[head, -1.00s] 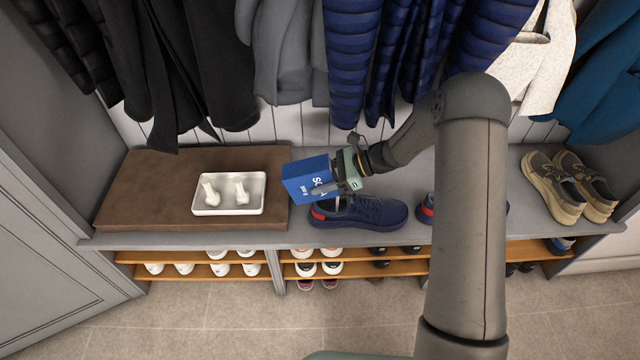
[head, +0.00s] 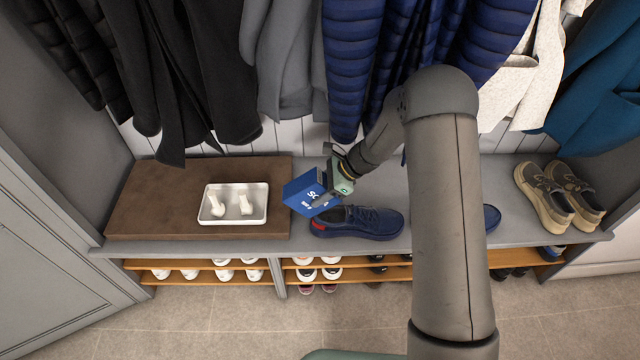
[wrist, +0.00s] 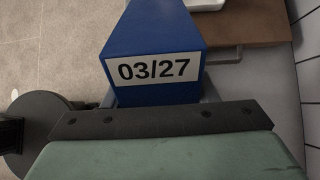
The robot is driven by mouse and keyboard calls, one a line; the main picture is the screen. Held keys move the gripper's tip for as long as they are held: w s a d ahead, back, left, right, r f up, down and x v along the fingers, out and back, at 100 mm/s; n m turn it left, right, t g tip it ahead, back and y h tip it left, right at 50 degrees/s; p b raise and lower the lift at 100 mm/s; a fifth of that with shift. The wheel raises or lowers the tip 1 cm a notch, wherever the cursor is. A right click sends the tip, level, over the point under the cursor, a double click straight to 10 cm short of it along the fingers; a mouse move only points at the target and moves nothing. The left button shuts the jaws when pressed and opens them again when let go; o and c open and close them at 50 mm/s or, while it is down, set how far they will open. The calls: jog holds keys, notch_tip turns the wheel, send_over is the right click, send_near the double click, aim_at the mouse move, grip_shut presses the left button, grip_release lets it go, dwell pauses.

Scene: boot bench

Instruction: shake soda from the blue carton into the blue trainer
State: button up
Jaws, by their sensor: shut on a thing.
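The blue carton (head: 304,192) with white lettering is held in my gripper (head: 333,193), which is shut on it. It is tilted, its left end lower, above the heel end of the blue trainer (head: 362,222). The trainer stands on the grey bench, its red heel to the left and its toe to the right. In the wrist view the carton (wrist: 152,40) shows a label reading 03/27; the trainer is not visible there. No soda can be made out between carton and trainer.
A white tray (head: 234,219) with two small white objects sits on a brown board (head: 150,205) at left. Part of another blue shoe (head: 491,217) shows behind my arm. Tan shoes (head: 558,198) stand at right. Coats (head: 355,60) hang close behind.

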jog(key=shift+a+r+h+p, duration=0.1)
jog(key=shift+r+h+p, duration=0.2)
jog(key=shift+h+p, duration=0.8)
jog(key=shift+r+h+p, duration=0.25)
jog(key=shift+h+p, duration=0.25)
jog(key=shift+p, duration=1.15)
jog(key=h+p, duration=0.1)
jog(key=p, duration=0.1)
jog(key=h+p, duration=0.1)
jog(key=p, duration=0.2)
jog(key=shift+d+r+t+h, duration=0.2)
jog(key=shift+d+t+h, duration=0.1)
jog(key=shift+h, duration=0.1)
jog(key=h+p, duration=0.2)
jog(key=p, duration=0.2)
jog(key=shift+w+d+r+t+h, duration=0.1)
jog(key=shift+d+r+t+h, duration=0.1)
jog(key=shift+d+t+h, duration=0.15)
jog(key=shift+d+h, duration=0.15)
jog(key=shift+h, duration=0.5)
